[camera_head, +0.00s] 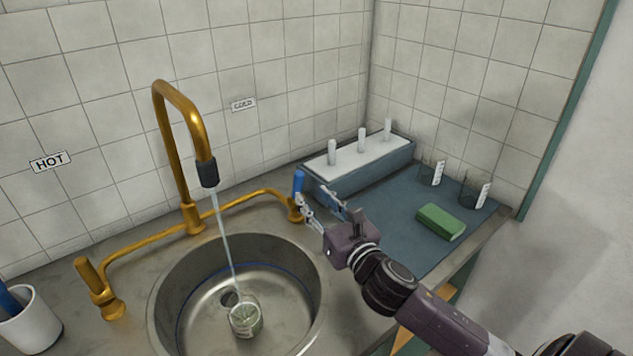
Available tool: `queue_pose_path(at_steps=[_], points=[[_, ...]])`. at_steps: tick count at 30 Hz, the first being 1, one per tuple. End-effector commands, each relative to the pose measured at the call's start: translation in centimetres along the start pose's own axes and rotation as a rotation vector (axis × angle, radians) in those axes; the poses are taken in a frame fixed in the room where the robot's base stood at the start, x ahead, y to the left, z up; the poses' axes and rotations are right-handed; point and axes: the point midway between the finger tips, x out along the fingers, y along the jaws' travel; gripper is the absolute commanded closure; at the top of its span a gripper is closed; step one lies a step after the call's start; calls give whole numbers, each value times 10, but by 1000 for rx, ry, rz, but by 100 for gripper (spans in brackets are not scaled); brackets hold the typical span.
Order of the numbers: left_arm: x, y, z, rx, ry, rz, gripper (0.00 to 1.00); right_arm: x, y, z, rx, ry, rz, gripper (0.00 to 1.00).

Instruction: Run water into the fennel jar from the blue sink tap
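A small glass jar (246,317) with greenish contents stands in the round sink basin (190,310). Any name on it is too small to read. A thin stream of water (226,240) runs from the dark nozzle of the brass spout (178,95) down to the jar's mouth area. The blue tap handle (298,182) stands upright at the right end of the brass pipe. My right gripper (319,199) is beside the blue handle, its fingers spread apart. One finger is close to the handle; I cannot tell whether it touches. My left gripper is not in view.
A brass tap handle (92,278) under the HOT sign (50,161) is at left, near a white cup (30,322). A COLD sign (243,104) is on the wall. A rack (360,165), two beakers (431,172) (474,190) and a green sponge (441,222) occupy the right counter.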

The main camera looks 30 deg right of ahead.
Motion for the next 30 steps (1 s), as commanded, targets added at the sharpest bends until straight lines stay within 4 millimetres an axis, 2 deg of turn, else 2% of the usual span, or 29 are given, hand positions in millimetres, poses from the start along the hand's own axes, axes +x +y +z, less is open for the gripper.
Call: queue_pose_path(at_steps=[8, 12, 18, 29, 30], points=[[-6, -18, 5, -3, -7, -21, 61, 31, 0, 2, 2, -2, -1, 65], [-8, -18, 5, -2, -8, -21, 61, 51, 0, 2, 3, -2, -1, 65], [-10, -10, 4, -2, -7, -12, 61, 71, 0, 1, 1, -1, -2, 65], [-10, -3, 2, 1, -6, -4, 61, 77, 0, 0, 1, 0, -1, 65], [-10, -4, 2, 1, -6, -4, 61, 77, 0, 0, 1, 0, -1, 67]])
